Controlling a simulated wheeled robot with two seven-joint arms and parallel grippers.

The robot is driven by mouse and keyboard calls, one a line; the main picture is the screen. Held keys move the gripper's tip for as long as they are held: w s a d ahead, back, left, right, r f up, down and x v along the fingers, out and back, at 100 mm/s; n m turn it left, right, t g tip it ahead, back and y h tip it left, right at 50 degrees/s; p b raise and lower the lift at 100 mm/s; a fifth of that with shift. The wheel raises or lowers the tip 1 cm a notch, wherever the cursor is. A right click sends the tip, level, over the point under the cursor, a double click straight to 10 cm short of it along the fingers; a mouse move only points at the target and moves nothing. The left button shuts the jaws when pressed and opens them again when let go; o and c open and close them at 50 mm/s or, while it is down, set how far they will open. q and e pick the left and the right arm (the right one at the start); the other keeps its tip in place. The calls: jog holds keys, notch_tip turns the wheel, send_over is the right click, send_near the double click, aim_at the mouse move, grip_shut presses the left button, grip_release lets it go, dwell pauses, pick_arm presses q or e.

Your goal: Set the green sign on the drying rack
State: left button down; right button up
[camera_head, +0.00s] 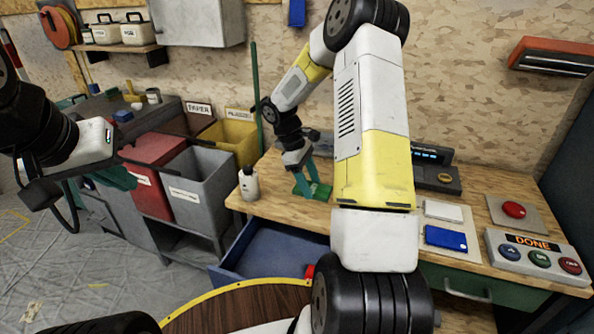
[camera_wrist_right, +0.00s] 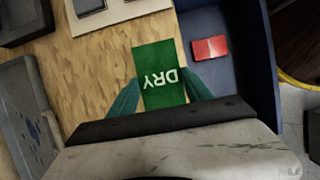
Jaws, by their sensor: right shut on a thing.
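The green sign (camera_head: 319,190) is a flat rectangle with white letters reading DRY. It is large in the right wrist view (camera_wrist_right: 158,65). My right gripper (camera_head: 307,188) is shut on the sign, with one teal finger on each side of it in the right wrist view (camera_wrist_right: 163,92). The sign is over the wooden bench, near the open blue drawer. My left gripper (camera_head: 112,182) is at the left, away from the bench; its finger gap is unclear. I cannot make out a drying rack for sure in either view.
The blue drawer (camera_head: 268,246) is open at the bench front, with a red block (camera_wrist_right: 210,48) inside. A white bottle (camera_head: 249,184) stands on the bench's left end. Red, grey and yellow bins (camera_head: 238,136) are to the left. A button panel (camera_head: 537,257) is at the right.

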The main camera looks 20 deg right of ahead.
aim_at(314, 211)
jog(key=shift+d+f, duration=0.2)
jog(key=shift+a+f, duration=0.1)
jog(key=shift+f, duration=3.1)
jog(key=shift+f, duration=0.6)
jog(key=o, duration=1.6)
jog(key=shift+c, duration=0.2)
